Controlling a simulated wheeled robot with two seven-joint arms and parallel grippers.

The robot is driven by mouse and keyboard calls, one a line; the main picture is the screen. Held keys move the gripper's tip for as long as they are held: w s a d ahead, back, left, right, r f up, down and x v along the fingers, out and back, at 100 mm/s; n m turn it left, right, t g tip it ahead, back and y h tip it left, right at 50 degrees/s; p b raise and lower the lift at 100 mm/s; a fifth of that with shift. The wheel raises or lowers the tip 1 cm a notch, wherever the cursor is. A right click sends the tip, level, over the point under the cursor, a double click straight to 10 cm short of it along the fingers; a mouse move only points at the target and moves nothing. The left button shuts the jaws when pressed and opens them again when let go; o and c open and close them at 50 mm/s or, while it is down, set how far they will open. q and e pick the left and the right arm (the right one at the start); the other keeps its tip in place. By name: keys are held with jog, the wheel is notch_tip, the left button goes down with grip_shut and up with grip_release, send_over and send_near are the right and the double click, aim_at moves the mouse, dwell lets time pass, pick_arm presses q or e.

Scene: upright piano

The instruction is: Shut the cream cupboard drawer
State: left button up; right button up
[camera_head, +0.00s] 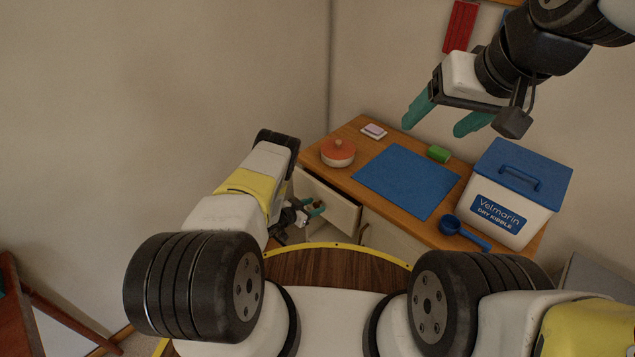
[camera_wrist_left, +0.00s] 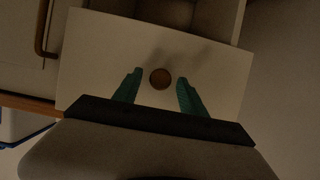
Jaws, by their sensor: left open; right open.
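The cream drawer (camera_head: 330,199) of the wooden-topped cupboard stands open in the head view. In the left wrist view its front panel (camera_wrist_left: 105,60) fills the middle, with the open drawer box behind it at the top. A round brown knob (camera_wrist_left: 160,79) sits on the panel. My left gripper (camera_head: 312,209) is at the drawer front, open, with its teal fingers on either side of the knob and a visible gap to each. Whether the fingertips touch the panel is unclear. My right gripper (camera_head: 434,128) is open and empty, raised above the cupboard top.
On the cupboard top (camera_head: 352,181) are a blue mat (camera_head: 405,180), an orange-lidded pot (camera_head: 338,153), a green block (camera_head: 439,153), a blue scoop (camera_head: 464,233) and a kibble bin (camera_head: 508,205). A cupboard door handle (camera_wrist_left: 41,35) shows beside the drawer. Walls stand behind.

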pick_arm(q)
jog(key=shift+c, duration=0.2)
grip_shut()
jog(key=shift+w, duration=0.1)
dwell(1.1)
